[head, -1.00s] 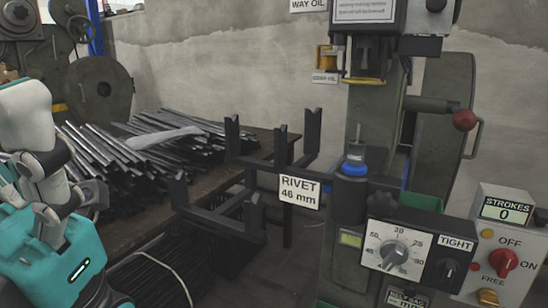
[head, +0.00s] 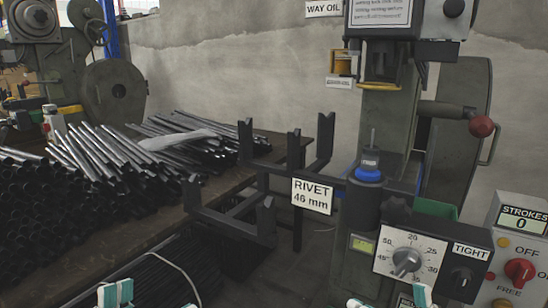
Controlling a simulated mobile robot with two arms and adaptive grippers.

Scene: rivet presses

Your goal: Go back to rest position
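The rivet press (head: 385,130) stands right of centre, with its RIVET 46 mm label (head: 312,196) on the front. Only the tips of my grippers show at the bottom edge of the head view. My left gripper (head: 151,301) shows two teal and white tips set apart, with nothing seen between them. My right gripper (head: 388,301) shows a similar pair of tips in front of the press. The rest of both grippers and arms is cut off by the frame.
The dial box (head: 407,259) and the strokes box (head: 520,250) are at the lower right. A dark fork-shaped rack (head: 235,215) juts out left of the press. Metal rods lie piled on the bench (head: 95,265) at the left. A handle with a red ball (head: 481,126) sticks out right.

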